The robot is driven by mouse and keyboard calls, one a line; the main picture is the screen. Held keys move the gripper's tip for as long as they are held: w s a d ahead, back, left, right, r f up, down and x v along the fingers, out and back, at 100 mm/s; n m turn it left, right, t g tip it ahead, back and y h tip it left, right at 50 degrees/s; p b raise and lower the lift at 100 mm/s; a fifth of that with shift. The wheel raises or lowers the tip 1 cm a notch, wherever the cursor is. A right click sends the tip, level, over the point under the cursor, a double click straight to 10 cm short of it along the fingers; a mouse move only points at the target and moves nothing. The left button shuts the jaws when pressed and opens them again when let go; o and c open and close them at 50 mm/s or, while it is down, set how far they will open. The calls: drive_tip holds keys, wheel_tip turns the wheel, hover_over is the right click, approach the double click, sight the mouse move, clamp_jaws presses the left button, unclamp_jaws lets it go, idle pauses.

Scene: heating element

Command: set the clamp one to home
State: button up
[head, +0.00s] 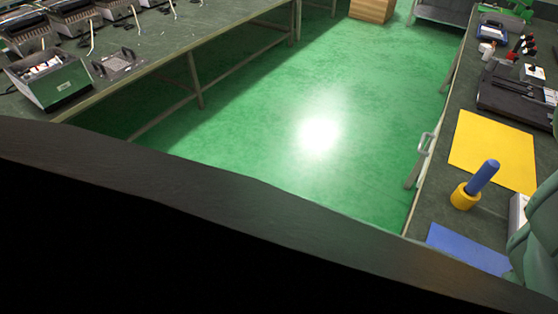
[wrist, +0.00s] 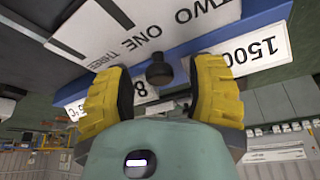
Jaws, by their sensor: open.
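In the wrist view my gripper (wrist: 160,78) is open, with its two yellow-padded fingers spread apart. A small black round knob (wrist: 158,71) lies between the fingertips in the picture, with a visible gap on both sides. White label plates with ONE, TWO and THREE (wrist: 135,38) stand on the panel by the knob, ONE being close to it. A plate marked 1500 (wrist: 258,50) is on a blue strip right of the knob. Another plate is partly hidden behind the fingers. Which clamp the knob belongs to, and its position, I cannot tell. My gripper is not visible in the head view.
The left bench (head: 180,45) carries several boxes. Green floor (head: 300,110) between is clear.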

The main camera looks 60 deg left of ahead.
drive_tip(key=shift+o, duration=0.2)
clamp_jaws()
idle(0.4)
